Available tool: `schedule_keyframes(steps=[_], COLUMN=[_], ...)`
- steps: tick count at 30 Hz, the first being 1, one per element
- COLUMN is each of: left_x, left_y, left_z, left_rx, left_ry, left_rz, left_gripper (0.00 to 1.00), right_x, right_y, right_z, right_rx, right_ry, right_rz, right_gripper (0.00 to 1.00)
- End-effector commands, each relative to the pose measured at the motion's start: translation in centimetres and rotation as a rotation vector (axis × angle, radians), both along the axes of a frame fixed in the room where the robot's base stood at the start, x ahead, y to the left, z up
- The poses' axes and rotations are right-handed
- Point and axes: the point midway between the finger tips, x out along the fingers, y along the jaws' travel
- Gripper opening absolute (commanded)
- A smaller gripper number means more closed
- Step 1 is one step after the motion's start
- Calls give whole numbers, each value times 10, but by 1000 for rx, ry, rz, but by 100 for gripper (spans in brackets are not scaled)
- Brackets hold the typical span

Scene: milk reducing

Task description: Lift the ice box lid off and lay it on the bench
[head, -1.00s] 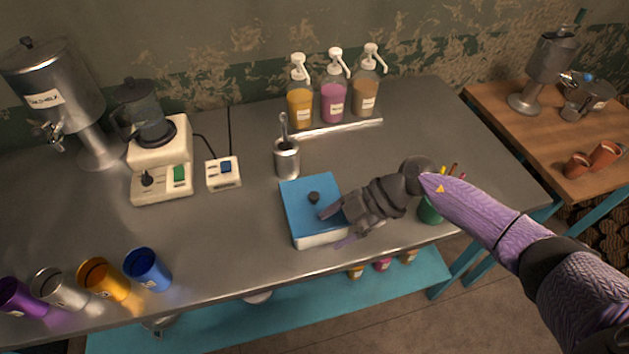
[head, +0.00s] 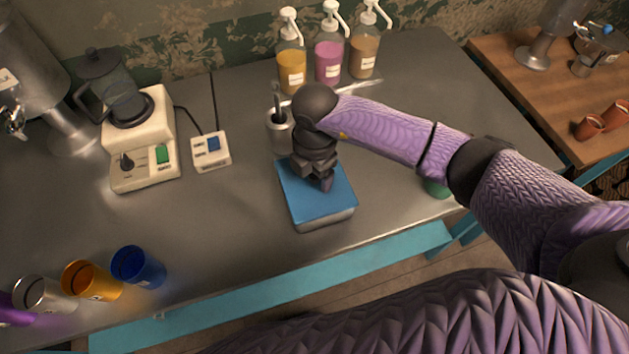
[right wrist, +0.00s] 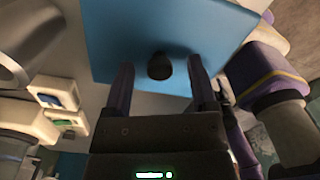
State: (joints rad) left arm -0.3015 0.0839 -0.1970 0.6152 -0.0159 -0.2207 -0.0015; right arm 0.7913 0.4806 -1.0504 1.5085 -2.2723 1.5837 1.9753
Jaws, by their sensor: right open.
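The ice box (head: 325,219) is a white box with a flat blue lid (head: 335,208), and it stands near the front of the grey bench (head: 240,218). The lid sits on the box. My right gripper (head: 327,186) points down over the lid in the head view and hides its knob there. In the right wrist view, the dark round knob (right wrist: 160,66) lies between the two open fingers of my right gripper (right wrist: 160,80), with a gap on both sides. My left gripper is not in view.
A metal utensil cup (head: 279,130) stands close behind the box, beside my right wrist. Pump bottles (head: 328,62) stand at the back. A blender (head: 140,140) and a switch box (head: 211,151) are left. Blue (head: 138,266) and other cups line the front left. Bench left of the box is clear.

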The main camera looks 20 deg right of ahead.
Motion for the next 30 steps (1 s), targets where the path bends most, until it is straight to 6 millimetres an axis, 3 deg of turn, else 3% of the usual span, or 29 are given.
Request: schedule_keyframes(steps=[5,15,25,30], left_x=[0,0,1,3], left_y=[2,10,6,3], left_z=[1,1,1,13], left_rx=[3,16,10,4], left_ry=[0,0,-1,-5], left_rz=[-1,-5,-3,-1], left_gripper=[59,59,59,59], right_x=[0,0,0,1], right_y=[0,0,0,0], right_z=[1,1,3,41], right_rx=[0,1,1,2], right_ry=[-1,0,0,-5], right_rz=[0,0,0,1], right_gripper=[71,0,0,0])
